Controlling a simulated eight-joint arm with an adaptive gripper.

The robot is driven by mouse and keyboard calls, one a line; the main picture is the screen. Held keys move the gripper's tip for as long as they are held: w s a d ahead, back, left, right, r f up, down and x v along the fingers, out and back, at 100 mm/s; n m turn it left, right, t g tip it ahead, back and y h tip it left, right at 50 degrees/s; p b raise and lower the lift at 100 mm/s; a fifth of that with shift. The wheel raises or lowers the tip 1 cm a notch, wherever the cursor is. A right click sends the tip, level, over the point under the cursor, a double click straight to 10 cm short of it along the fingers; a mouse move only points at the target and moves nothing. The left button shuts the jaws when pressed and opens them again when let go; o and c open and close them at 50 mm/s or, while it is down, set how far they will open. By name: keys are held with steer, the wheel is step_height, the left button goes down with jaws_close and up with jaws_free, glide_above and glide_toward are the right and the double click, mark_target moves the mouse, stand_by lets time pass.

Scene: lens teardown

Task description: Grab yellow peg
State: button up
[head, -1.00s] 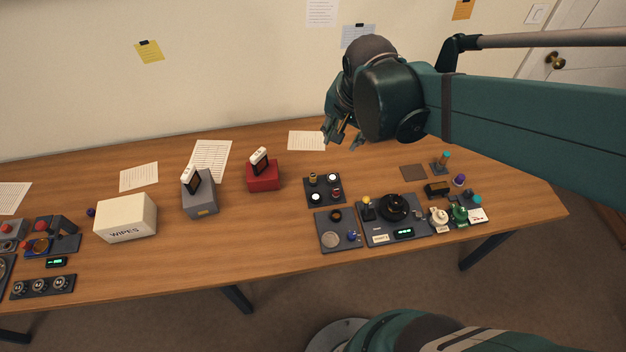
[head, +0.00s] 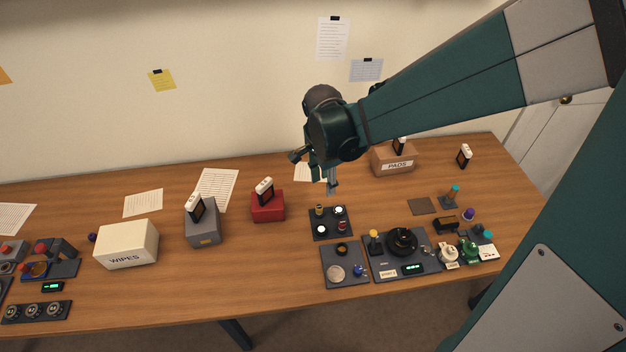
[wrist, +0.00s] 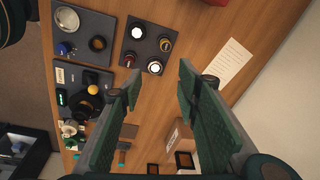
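A yellow-topped upright piece (head: 375,238) stands at the left of the dark station plate; in the wrist view it shows as a yellow knob (wrist: 94,90). A brass-coloured piece (head: 320,210) stands on the small square dark tray (head: 331,225) and also shows in the wrist view (wrist: 166,45). I cannot tell for certain which of the two is the yellow peg. My gripper (head: 315,173) is above the table behind the square tray, pointing down. In the wrist view its fingers (wrist: 159,78) are wide apart with nothing between them. Neither piece is touched.
The square tray also holds white-topped pieces and a red one. A black ring (head: 402,240) sits beside the yellow-topped piece. A red box (head: 267,206) stands left of the tray, and a PADS box (head: 394,161) stands back right. Bare wood lies right of the square tray.

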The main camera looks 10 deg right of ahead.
mark_target(319, 207)
steer(key=a+f+m, duration=0.1)
steer(key=f, duration=0.1)
steer(key=w+f+m+g, duration=0.1)
steer(key=f, duration=0.2)
steer(key=w+a+f+m, duration=0.1)
steer(key=f, duration=0.2)
steer(key=shift+w+a+f+b, duration=0.1)
steer(key=shift+w+a+b, duration=0.05)
steer(key=shift+a+b, duration=0.2)
steer(key=shift+d, duration=0.1)
steer(key=shift+d+f, duration=0.15)
steer(key=shift+f, duration=1.15)
steer(key=shift+d+f+b, duration=0.25)
steer(key=shift+f+b, duration=0.1)
steer(key=shift+f, duration=0.95)
steer(key=shift+d+f+b, duration=0.2)
steer(key=shift+f+b, duration=0.15)
steer(key=shift+f, duration=0.9)
steer(key=c, duration=0.9)
